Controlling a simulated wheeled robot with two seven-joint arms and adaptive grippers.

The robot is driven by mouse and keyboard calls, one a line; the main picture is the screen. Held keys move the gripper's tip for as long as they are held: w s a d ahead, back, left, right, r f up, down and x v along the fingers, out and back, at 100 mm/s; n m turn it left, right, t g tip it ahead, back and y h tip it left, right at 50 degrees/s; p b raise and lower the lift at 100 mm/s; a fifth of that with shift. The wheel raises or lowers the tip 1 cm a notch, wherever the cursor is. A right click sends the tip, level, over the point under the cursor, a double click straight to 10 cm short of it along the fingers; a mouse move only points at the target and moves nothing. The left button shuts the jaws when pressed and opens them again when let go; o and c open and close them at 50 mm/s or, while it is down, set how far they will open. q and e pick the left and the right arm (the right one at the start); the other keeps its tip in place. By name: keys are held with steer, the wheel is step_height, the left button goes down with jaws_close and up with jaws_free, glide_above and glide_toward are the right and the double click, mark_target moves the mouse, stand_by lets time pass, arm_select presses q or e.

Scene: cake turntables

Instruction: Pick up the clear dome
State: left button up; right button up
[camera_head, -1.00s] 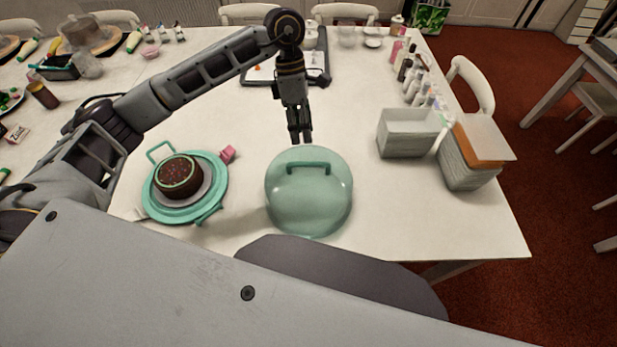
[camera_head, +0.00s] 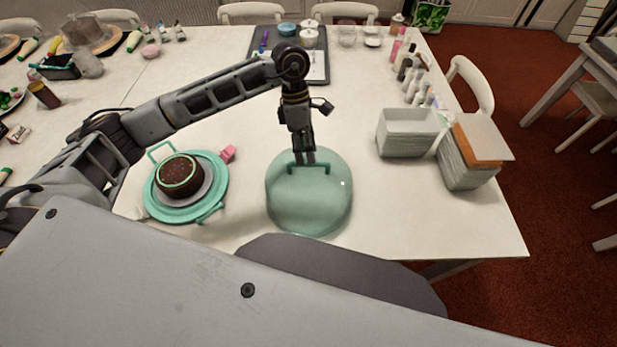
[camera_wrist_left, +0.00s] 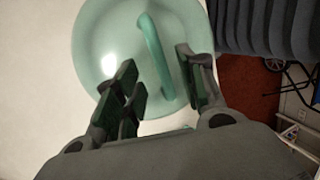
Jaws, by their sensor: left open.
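The clear dome (camera_head: 310,207) is a green-tinted see-through cover with a green handle (camera_head: 322,169) on top, on the white table. My left gripper (camera_head: 305,160) is over the far part of the dome, at the handle. In the left wrist view the dome (camera_wrist_left: 98,45) fills the upper middle, and its handle (camera_wrist_left: 154,55) runs between the two open fingers of my left gripper (camera_wrist_left: 160,90). I cannot tell whether the fingers touch the handle. My right gripper is not in view.
A chocolate cake (camera_head: 179,175) sits on a green turntable (camera_head: 218,185) left of the dome, with a pink cup (camera_head: 229,154) beside it. Table around the dome is clear.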

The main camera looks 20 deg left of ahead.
mark_target(309, 181)
arm_select(q)
steer(key=shift+s+d+f, duration=0.2)
steer(key=shift+s+f, duration=0.05)
steer(key=shift+f, duration=0.35)
steer(key=p+x, duration=0.1)
steer(key=x, duration=0.2)
steer(key=shift+f, duration=0.35)
steer(key=c, duration=0.8)
jaws_close()
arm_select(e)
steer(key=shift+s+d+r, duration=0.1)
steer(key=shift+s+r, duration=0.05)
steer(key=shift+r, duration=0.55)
